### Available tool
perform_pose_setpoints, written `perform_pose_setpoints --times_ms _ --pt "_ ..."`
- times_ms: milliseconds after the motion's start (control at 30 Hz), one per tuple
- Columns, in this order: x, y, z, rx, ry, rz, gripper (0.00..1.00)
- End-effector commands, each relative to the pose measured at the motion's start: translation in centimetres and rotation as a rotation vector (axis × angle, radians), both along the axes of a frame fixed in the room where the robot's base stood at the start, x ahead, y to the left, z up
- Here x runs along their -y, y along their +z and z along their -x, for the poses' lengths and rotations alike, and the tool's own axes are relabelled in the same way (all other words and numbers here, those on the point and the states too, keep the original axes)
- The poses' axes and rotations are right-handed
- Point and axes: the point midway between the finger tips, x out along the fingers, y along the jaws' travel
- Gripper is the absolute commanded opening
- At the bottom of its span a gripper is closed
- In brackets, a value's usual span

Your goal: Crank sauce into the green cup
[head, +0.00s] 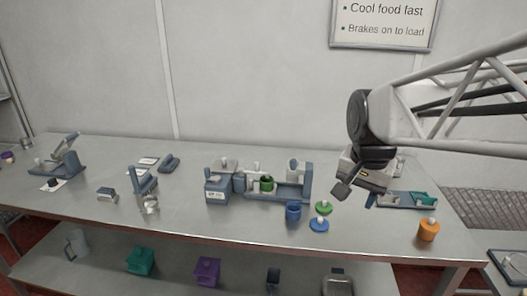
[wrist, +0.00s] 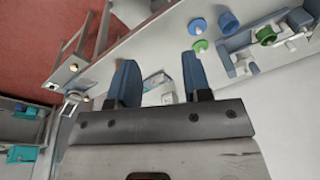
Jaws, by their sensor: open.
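The green cup (head: 267,186) stands upright in the grey-blue dispenser fixture (head: 290,190) near the middle of the table, and also shows at the upper right of the wrist view (wrist: 265,35). A grey-blue box with a white label (head: 215,192) adjoins the fixture on the left. I cannot tell which part is the crank. My gripper (head: 355,196) is above the table, to the right of the fixture and apart from it. In the wrist view its blue fingers (wrist: 160,78) are spread, with nothing between them.
A blue cup (head: 293,212), a green lid (head: 323,208) and a blue lid (head: 319,226) are in front of the fixture. An orange container (head: 428,230) sits near the right edge. Other devices stand at left.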

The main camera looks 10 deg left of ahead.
Motion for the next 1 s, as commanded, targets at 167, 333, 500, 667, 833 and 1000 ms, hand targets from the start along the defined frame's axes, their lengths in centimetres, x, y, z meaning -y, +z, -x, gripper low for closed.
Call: perform_pose_setpoints --times_ms 167,333,500,667,833,1000 --pt "-2.9 0.7 -4.5 -0.021 -0.102 -0.022 0.45" --pt "-5.9 1.1 -8.4 -0.04 -0.204 -0.04 0.45" --pt "-9.2 1.1 -12.3 -0.058 -0.306 -0.054 0.45" --pt "-12.6 0.8 -15.7 -0.075 -0.403 -0.066 0.45" --pt "-16.5 0.2 -19.2 -0.093 -0.508 -0.076 0.45" --pt "-20.8 -0.9 -22.4 -0.109 -0.611 -0.083 0.45"
